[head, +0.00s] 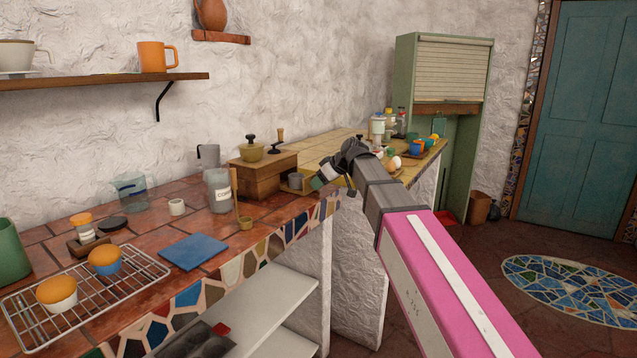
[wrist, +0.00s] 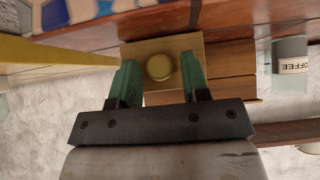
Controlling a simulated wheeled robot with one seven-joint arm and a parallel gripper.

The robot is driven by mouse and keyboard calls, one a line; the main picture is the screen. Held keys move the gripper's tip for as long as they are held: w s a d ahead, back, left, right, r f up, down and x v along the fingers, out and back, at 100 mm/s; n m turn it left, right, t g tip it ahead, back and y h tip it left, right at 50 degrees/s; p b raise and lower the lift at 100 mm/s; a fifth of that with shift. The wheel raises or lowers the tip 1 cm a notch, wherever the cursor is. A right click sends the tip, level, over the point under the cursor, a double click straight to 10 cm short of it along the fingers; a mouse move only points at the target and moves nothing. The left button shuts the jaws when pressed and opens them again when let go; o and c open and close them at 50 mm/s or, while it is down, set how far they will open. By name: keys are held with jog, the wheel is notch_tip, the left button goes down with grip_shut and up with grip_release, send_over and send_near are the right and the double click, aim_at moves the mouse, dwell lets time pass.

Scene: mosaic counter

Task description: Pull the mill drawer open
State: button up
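The mill (head: 262,178) is a brown wooden box with an olive bowl and a crank on top, standing on the tiled counter. Its light wood drawer (head: 309,184) appears to stick out on the right side, near my gripper (head: 322,178). In the wrist view, the drawer front (wrist: 135,58) faces me, with a round brass knob (wrist: 160,67) in its middle. My gripper (wrist: 159,82) has its green fingers on either side of the knob, with small gaps showing, so it looks open. The mill body (wrist: 230,65) shows behind the drawer front.
Bottles, eggs and coloured cups stand farther right. A blue mat (head: 193,251) lies at the front.

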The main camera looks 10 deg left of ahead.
jog(key=shift+o, duration=0.2)
jog(key=v, duration=1)
jog(key=shift+d+r, duration=0.25)
jog(key=shift+d, duration=0.1)
jog(key=shift+f, duration=0.1)
jog(key=s+d+f+m+h, duration=0.1)
jog(key=d+f+m, duration=0.1)
jog(key=d+f, duration=0.5)
jog(key=s+d+f+m+g+h, duration=0.1)
jog(key=s+d+f+m+h, duration=0.15)
jog(key=f, duration=0.75)
jog(key=s+d+f+m+h, duration=0.1)
jog(key=d+f+m, duration=0.3)
jog(key=f, duration=0.5)
jog(key=s+d+f+m+g+h, duration=0.1)
jog(key=s+d+f+m+h, duration=0.1)
jog(key=s+d+f, duration=0.4)
jog(key=s+d+f+m+g+h, duration=0.1)
jog(key=s+d+f+m, duration=0.2)
jog(key=s+d+f, duration=0.4)
notch_tip(320, 180, down, 6)
jog(key=shift+s+d+g+h, duration=0.25)
jog(key=shift+d+g+h, duration=0.1)
jog(key=shift+d, duration=0.6)
